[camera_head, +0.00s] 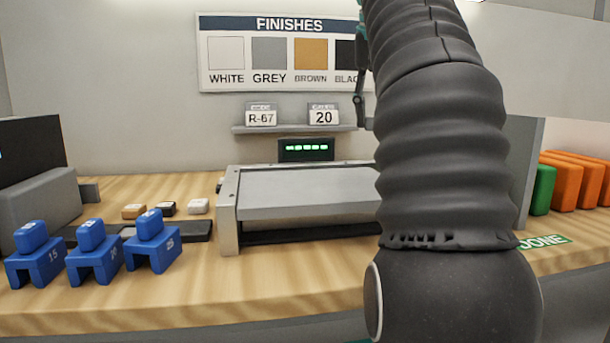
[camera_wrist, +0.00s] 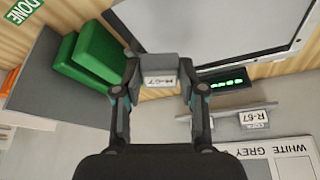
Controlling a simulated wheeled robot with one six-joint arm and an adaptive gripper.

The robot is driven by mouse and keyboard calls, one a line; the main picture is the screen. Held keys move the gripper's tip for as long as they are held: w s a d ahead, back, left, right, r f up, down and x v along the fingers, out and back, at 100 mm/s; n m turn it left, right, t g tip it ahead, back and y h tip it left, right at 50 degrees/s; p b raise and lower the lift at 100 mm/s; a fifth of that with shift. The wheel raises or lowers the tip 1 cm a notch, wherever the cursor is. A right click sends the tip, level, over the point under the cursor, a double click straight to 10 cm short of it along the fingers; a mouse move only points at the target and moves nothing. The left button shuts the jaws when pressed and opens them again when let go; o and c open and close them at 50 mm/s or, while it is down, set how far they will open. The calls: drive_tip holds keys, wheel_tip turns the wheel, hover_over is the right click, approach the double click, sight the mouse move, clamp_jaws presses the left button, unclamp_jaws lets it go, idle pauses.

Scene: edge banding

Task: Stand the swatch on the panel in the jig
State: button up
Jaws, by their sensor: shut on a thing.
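My gripper (camera_wrist: 160,82) is shut on a small grey swatch (camera_wrist: 160,63), whose white label seems to end in "-67". The fingers hold it from both sides. In the head view my arm hides the swatch and most of the gripper; only a dark and teal part shows beside the arm. The light grey panel (camera_head: 305,190) lies flat in the metal jig (camera_head: 228,205) on the bench. The panel also shows in the wrist view (camera_wrist: 225,28), beyond and to the right of the swatch. I cannot tell the gap between swatch and panel.
Brown (camera_head: 133,211), black (camera_head: 167,209) and white (camera_head: 198,206) swatches lie left of the jig. Blue numbered blocks (camera_head: 93,255) stand at the front left. Green (camera_head: 543,190) and orange (camera_head: 565,182) blocks stand at right. A shelf (camera_head: 295,128) holds cards "R-67" and "20".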

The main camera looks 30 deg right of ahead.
hover_over(318, 183)
drive_tip(key=s, duration=0.1)
drive_tip(key=f, duration=0.4)
drive_tip(key=a+f, duration=0.1)
drive_tip(key=f, duration=0.1)
drive_tip(key=shift+s+f, duration=0.2)
drive_tip(key=shift+f, duration=0.2)
drive_tip(key=shift+f+b, duration=0.5)
drive_tip(key=shift+f, duration=1.5)
drive_tip(key=shift+f, duration=0.2)
drive_tip(key=o, duration=0.9)
drive_tip(key=shift+r, duration=0.1)
drive_tip(key=shift+o, duration=0.2)
drive_tip(key=p+v, duration=0.1)
drive_tip(key=v, duration=0.6)
drive_tip(key=shift+r, duration=0.3)
drive_tip(key=shift+s, duration=0.1)
